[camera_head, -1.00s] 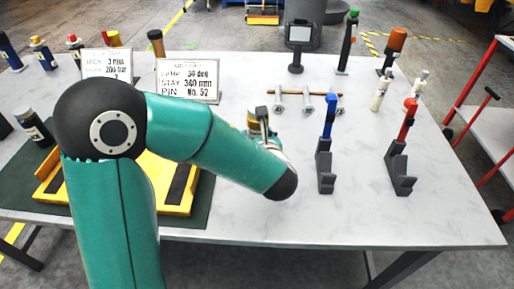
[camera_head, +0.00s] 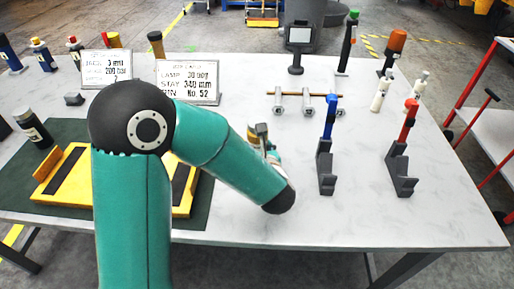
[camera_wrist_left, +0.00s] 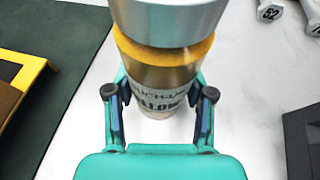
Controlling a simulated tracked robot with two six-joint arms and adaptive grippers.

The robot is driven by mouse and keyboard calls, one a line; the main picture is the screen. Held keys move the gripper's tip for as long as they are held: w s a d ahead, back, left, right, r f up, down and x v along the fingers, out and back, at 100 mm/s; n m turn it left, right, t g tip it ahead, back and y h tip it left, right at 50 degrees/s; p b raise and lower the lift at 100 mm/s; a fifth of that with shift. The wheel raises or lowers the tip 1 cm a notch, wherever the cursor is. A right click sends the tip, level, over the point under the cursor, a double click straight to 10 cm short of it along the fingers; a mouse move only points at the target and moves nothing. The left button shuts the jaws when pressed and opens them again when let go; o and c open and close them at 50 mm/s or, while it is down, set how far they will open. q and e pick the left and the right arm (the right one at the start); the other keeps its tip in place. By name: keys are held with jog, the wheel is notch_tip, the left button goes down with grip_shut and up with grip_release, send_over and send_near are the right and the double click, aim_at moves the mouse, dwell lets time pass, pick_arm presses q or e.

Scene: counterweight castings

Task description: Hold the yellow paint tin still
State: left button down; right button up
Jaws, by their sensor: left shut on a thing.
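The yellow paint tin (camera_wrist_left: 160,75) shows in the left wrist view, with a silver top, a yellow band and a lettered label. My left gripper (camera_wrist_left: 160,98) is shut on it, with one finger on each side. In the head view, a small part of the tin (camera_head: 257,130) shows beyond my left forearm, which hides much of the gripper (camera_head: 266,146). I cannot tell whether the tin's base touches the table. My right gripper is not in view.
A yellow frame (camera_head: 47,177) lies on a green mat (camera_head: 105,220) at left. Two sign plates (camera_head: 188,82) stand behind. Blue-topped (camera_head: 326,165) and red-topped (camera_head: 401,165) tools stand in dark holders at right. The front right table (camera_head: 350,220) is clear.

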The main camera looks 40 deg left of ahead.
pick_arm(q)
jog(key=shift+c, duration=2.1)
grip_release()
jog(key=shift+r, duration=0.15)
jog(key=shift+s+d+r, duration=0.1)
jog(key=shift+s+d, duration=0.15)
jog(key=shift+d, duration=0.05)
jog(key=v, duration=1.1)
jog(key=shift+s, duration=0.15)
